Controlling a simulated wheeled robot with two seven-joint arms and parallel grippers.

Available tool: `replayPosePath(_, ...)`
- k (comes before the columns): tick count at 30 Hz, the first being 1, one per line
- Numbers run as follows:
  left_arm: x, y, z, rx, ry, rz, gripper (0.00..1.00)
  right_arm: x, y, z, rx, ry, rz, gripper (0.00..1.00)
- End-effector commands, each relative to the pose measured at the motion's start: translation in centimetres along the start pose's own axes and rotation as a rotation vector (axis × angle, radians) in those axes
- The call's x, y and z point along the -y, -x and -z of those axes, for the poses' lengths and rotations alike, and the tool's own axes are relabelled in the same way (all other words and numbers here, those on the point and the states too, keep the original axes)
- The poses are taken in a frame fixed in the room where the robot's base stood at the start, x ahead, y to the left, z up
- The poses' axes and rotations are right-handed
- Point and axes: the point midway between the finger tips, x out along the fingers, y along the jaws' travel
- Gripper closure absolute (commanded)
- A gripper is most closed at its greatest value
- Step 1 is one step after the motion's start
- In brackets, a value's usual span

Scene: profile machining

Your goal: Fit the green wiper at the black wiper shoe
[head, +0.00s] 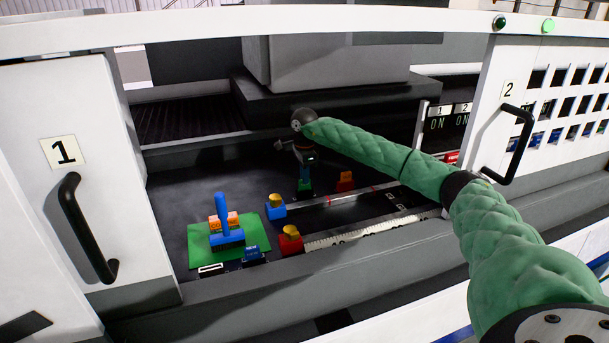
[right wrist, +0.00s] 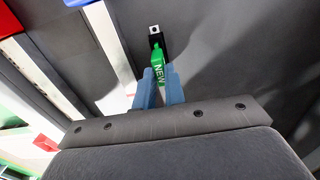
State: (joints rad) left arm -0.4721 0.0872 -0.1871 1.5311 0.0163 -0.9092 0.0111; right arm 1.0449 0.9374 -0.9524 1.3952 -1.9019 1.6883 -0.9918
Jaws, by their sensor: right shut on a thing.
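The green wiper (right wrist: 159,68), marked NEW, is between the blue fingertips of my right gripper (right wrist: 160,76), which is shut on it. Its far end meets or overlaps the near end of the black wiper shoe (right wrist: 154,37) in the right wrist view. I cannot tell whether they touch or whether the wiper is seated. In the head view my right gripper (head: 305,160) points down over the machine bed, with the green wiper (head: 304,186) low beneath it. The shoe cannot be made out there against the dark bed. My left gripper is not in view.
A pale rail (head: 335,200) runs just right of the wiper, with a red block (head: 345,180) behind. A blue block (head: 276,208) and red block (head: 290,244) have yellow tops. A green mat (head: 256,235) holds a blue-handled tool. Doors 1 (head: 100,190) and 2 (head: 545,130) flank the opening.

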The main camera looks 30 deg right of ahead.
Motion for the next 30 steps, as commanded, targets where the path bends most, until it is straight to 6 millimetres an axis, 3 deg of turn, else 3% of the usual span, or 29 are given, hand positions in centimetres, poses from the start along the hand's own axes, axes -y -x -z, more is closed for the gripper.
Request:
replayPosePath(8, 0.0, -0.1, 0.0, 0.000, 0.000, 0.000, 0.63, 0.0, -0.2, 0.0, 0.000, 0.000, 0.000, 1.00)
replayPosePath(9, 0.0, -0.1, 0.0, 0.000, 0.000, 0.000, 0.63, 0.0, -0.2, 0.0, 0.000, 0.000, 0.000, 0.83)
replayPosePath(12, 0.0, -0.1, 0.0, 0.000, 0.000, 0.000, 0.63, 0.0, -0.2, 0.0, 0.000, 0.000, 0.000, 0.63)
replayPosePath(23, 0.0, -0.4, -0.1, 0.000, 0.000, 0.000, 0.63, 0.0, 0.1, 0.0, 0.000, 0.000, 0.001, 0.63)
replayPosePath(30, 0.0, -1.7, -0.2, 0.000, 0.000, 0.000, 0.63, 0.1, 3.1, 0.0, 0.000, 0.000, 0.003, 0.63)
